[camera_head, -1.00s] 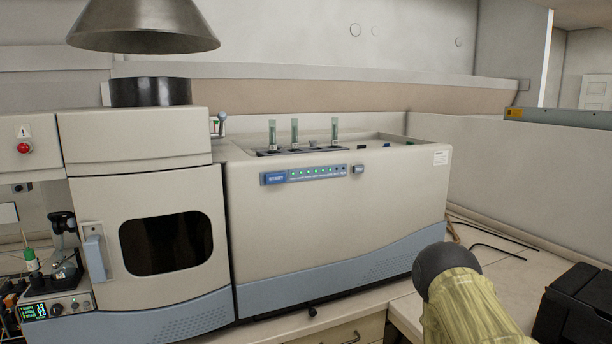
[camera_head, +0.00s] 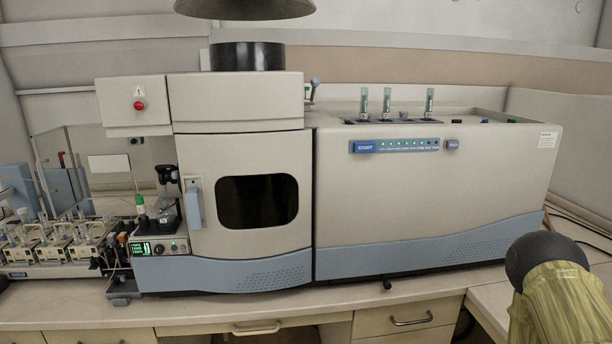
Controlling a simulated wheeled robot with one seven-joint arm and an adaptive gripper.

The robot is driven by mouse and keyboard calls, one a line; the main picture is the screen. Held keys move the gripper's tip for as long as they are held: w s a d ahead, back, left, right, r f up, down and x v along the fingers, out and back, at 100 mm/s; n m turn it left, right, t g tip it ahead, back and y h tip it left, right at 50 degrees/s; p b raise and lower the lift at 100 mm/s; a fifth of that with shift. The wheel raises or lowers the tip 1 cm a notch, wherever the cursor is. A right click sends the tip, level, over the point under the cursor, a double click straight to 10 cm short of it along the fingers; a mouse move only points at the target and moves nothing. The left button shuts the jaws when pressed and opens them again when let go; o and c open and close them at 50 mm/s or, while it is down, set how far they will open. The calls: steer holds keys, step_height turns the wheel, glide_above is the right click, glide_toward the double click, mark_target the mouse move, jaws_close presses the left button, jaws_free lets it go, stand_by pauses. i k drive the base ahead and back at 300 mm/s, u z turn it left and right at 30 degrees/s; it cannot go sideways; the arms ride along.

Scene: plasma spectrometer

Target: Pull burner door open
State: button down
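The burner door (camera_head: 222,187) is the beige front panel on the left part of the spectrometer (camera_head: 435,200). It has a dark window (camera_head: 257,201) and looks shut, flush with the housing. Its light blue vertical handle (camera_head: 195,205) is on the door's left edge. Part of my arm, with a dark rounded joint and a yellowish cover, shows at the lower right, well away from the handle. My gripper is outside the picture.
A small control box (camera_head: 158,248) with a green display stands left of the door. An autosampler (camera_head: 60,245) is farther left. The bench top (camera_head: 60,313) has a clear front strip above drawers (camera_head: 409,318). A hood (camera_head: 245,8) hangs above.

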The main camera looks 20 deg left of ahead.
mark_target(247, 196)
steer(key=k, duration=1.1)
steer(key=u, duration=0.9)
steer(key=i, duration=1)
steer(key=z, duration=0.1)
